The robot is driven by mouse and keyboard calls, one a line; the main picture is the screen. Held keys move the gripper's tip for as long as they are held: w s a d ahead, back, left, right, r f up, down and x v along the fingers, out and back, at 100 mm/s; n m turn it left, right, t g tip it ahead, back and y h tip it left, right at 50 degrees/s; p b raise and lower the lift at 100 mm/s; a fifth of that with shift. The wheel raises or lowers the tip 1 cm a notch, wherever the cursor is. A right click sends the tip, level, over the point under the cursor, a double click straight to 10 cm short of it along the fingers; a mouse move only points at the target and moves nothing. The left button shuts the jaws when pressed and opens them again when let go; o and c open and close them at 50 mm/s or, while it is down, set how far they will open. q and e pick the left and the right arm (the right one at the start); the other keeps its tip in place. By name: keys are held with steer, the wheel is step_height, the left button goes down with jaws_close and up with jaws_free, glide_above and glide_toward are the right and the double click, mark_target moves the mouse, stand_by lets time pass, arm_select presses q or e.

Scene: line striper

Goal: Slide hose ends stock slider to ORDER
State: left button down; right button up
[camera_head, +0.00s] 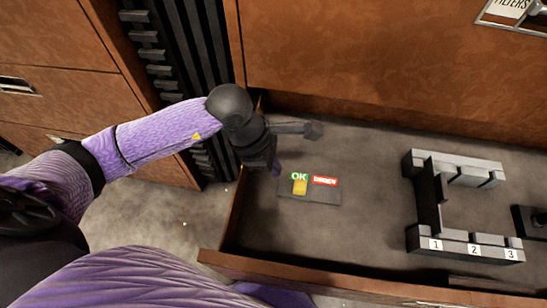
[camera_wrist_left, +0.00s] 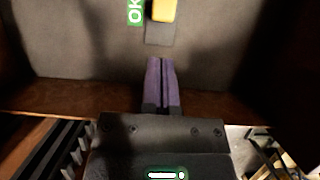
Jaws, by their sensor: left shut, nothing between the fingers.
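The stock slider is a yellow knob (camera_head: 300,187) on a dark plate (camera_head: 325,197) lying on the drawer floor. The knob sits at the left, under the green OK label (camera_head: 299,176). The red ORDER label (camera_head: 325,181) is to its right. My left gripper (camera_head: 277,168) is just left of the plate, mostly hidden behind the wrist in the head view. In the left wrist view its purple fingers (camera_wrist_left: 162,82) are shut and empty, and point toward the yellow knob (camera_wrist_left: 163,10), with a gap between. My right gripper is not in view.
The plate is inside an open wooden drawer (camera_head: 380,150); its left wall and front edge (camera_head: 300,270) are close to my left arm. A dark rack numbered 1, 2, 3 (camera_head: 430,200) stands to the right. The drawer floor between is clear.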

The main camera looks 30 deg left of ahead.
mark_target(315, 193)
arm_select(q)
steer(key=b+x, duration=0.2)
steer(key=x, duration=0.3)
steer(key=shift+a, duration=0.1)
steer(key=shift+f, duration=0.3)
steer(key=shift+d, duration=0.2)
steer(key=shift+d+r, duration=0.1)
steer(key=d, duration=0.2)
steer(key=w+d, duration=0.1)
steer(key=d, duration=0.1)
steer(key=shift+w+d, duration=0.25)
steer(key=shift+d, duration=0.1)
